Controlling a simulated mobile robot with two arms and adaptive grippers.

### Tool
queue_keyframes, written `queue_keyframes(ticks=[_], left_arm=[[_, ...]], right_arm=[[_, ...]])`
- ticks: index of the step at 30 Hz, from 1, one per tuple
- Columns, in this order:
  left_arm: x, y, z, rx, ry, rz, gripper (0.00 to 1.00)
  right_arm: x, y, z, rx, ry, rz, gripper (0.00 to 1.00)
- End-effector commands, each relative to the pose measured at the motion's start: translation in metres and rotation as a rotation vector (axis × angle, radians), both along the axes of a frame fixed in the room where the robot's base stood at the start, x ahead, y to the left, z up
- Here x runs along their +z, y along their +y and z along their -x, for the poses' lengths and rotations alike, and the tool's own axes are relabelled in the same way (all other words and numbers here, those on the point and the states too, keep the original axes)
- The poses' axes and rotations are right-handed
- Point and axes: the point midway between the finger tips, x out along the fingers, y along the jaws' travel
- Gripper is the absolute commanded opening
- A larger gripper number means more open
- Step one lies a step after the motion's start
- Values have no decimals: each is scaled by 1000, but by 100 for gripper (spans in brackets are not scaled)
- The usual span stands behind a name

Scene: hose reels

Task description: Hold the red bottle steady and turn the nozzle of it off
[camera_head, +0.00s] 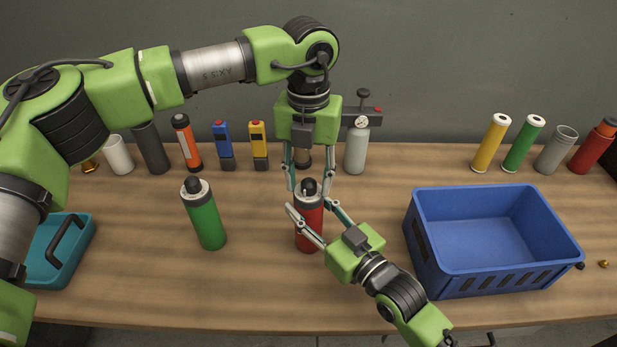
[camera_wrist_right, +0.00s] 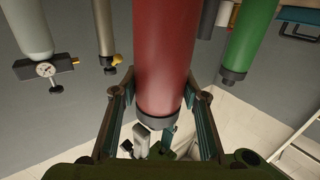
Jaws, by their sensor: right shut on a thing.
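The red bottle (camera_head: 309,238) stands upright on the wooden table, with a grey collar and a black nozzle (camera_head: 309,186) on top. My right gripper (camera_head: 312,226) reaches in from the front right and is shut on the bottle's body. In the right wrist view the red bottle (camera_wrist_right: 167,60) runs between the two fingers. My left gripper (camera_head: 307,185) points down from above, its fingers spread to either side of the bottle's top. It looks open. I cannot tell whether its fingers touch the nozzle.
A green bottle (camera_head: 206,222) stands to the left. A blue crate (camera_head: 490,275) is at the right and a teal tote (camera_head: 80,253) at the far left. A grey gauge bottle (camera_head: 356,150) and several other containers line the back edge.

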Motion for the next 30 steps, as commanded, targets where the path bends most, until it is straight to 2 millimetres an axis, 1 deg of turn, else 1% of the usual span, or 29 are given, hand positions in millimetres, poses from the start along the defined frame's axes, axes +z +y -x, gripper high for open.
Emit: queue_keyframes(ticks=[5,6,8,9,10,11,20,26,30], left_arm=[[0,0,0,0,0,0,38],[0,0,0,0,0,0,36],[0,0,0,0,0,0,20],[0,0,0,0,0,0,10],[0,0,0,1,0,0,2],[0,0,0,1,0,0,0],[0,0,0,-23,0,1,0],[0,0,0,-117,1,2,0],[0,0,0,-214,0,0,0]], right_arm=[[0,0,0,0,1,-1,12],[0,0,0,0,1,-1,12],[0,0,0,0,1,-1,12],[0,0,0,0,1,-1,12],[0,0,0,0,1,0,12],[0,0,0,0,1,0,12],[0,0,0,0,1,1,12],[0,0,0,0,1,1,12],[0,0,0,0,1,1,12]])
